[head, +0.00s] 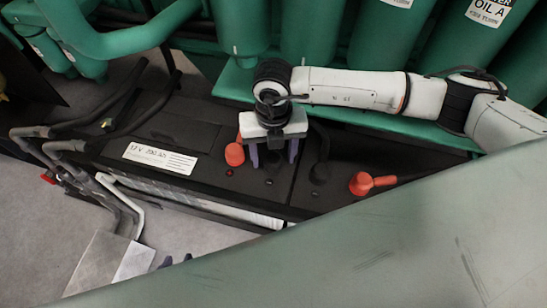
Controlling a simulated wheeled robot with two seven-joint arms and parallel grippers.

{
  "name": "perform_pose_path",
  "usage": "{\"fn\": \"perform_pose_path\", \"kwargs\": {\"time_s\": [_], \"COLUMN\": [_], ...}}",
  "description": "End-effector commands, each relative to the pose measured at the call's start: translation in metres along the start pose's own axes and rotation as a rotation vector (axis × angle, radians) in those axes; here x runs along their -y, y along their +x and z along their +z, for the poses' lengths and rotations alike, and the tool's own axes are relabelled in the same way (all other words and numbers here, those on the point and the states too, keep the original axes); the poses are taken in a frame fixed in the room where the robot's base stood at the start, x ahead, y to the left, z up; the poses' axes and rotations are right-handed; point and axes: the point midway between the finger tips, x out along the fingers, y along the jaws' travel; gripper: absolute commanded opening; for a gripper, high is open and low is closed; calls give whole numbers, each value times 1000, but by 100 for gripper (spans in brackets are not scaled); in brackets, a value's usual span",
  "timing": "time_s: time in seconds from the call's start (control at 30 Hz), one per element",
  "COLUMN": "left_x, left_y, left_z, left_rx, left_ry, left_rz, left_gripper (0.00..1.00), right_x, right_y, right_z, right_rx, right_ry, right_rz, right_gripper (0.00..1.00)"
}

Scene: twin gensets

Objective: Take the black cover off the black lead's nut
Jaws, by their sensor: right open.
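My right gripper (273,158) points down over the dark battery top, its two purple-grey fingers apart. A dark shape, perhaps a black cover, shows dimly between the fingers; I cannot tell if they touch it. Another black cover (319,173) sits just right of the gripper, with a black lead (322,142) rising behind it. The nuts are not visible. Two dark tips at the lower left, apparently my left gripper (176,260), show just above the green foreground edge. The rest of it is hidden.
Orange-red covers sit left (235,154) and right (361,184) of the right gripper. The batteries (190,125) lie below green pipes (145,40). Grey tubes (118,195) stand at left. A large green surface (390,240) blocks the lower right.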

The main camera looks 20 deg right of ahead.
Motion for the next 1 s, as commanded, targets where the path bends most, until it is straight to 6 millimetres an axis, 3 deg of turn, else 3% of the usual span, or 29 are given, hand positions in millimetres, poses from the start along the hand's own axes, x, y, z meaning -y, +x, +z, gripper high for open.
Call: {"fn": "perform_pose_path", "kwargs": {"time_s": [0.17, 0.4, 0.43, 0.77, 1.0], "left_x": [0, 0, 0, -1, 0], "left_y": [1, 1, 1, -1, 2], "left_z": [-5, -5, -4, 0, 3], "left_rx": [-10, -9, -9, -1, 1], "left_ry": [1, 1, 1, -1, -1], "left_rz": [0, 0, 0, 1, 1], "left_gripper": [31, 31, 31, 31, 31], "right_x": [0, 0, 0, 0, -1], "right_y": [0, 0, 0, -2, -38], "right_z": [0, 0, 0, 0, 1], "right_rx": [0, 0, 0, 1, 5], "right_ry": [-1, -1, -1, -1, -1], "right_rz": [0, 0, 0, 1, 3], "right_gripper": [57, 17, 14, 14, 14]}}
